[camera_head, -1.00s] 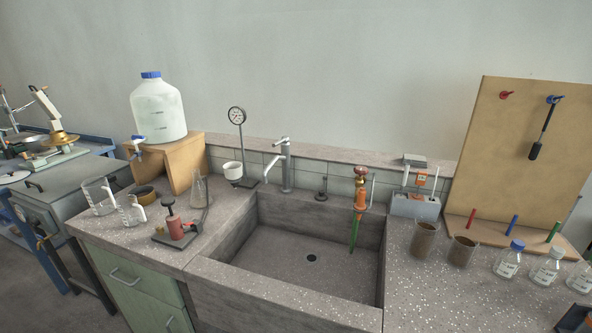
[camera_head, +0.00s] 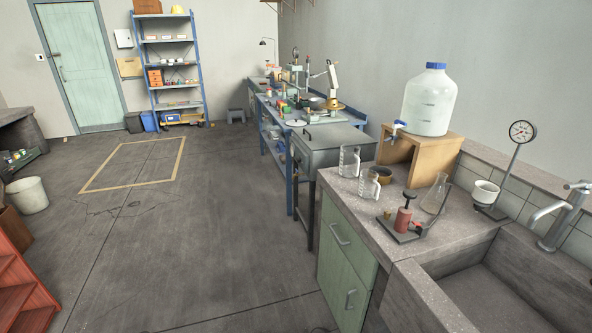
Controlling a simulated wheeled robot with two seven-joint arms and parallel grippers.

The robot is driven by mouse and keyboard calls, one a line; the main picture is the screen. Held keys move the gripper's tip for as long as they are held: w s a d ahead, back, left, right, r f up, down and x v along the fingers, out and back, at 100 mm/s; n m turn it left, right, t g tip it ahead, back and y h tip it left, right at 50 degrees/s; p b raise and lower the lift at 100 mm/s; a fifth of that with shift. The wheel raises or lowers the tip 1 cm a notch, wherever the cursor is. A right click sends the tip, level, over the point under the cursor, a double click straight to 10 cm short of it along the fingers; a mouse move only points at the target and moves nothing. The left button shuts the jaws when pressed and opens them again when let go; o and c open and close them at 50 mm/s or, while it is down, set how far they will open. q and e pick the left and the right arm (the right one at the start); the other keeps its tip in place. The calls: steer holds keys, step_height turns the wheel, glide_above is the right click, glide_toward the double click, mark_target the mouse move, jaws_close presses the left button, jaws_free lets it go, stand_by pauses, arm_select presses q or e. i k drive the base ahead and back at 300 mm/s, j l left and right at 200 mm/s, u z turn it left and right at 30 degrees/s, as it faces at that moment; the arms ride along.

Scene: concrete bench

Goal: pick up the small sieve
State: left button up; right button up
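A small round brass-coloured dish with a dark inside (camera_head: 384,177) sits on the concrete bench, behind the glass jugs. It may be the small sieve, but its mesh is too small to make out. The near jug partly overlaps it in the picture. Neither of my grippers is in view.
Two glass jugs (camera_head: 349,161), a red hand device (camera_head: 403,220), a flask (camera_head: 437,193) and a white cup (camera_head: 484,193) crowd the bench beside the sink (camera_head: 480,300). A water carboy (camera_head: 429,100) stands on a wooden stand. The floor (camera_head: 190,230) left of the bench is largely open.

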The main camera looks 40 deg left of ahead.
mark_target(385, 174)
steer(key=u, duration=0.7)
steer(key=i+j+z, duration=0.1)
steer(key=z, duration=0.3)
steer(key=i+j+z, duration=0.1)
steer(key=j+z, duration=0.45)
steer(key=z, duration=0.25)
steer(key=j+z, duration=0.4)
steer(key=i+l, duration=0.05)
steer(key=l, duration=0.05)
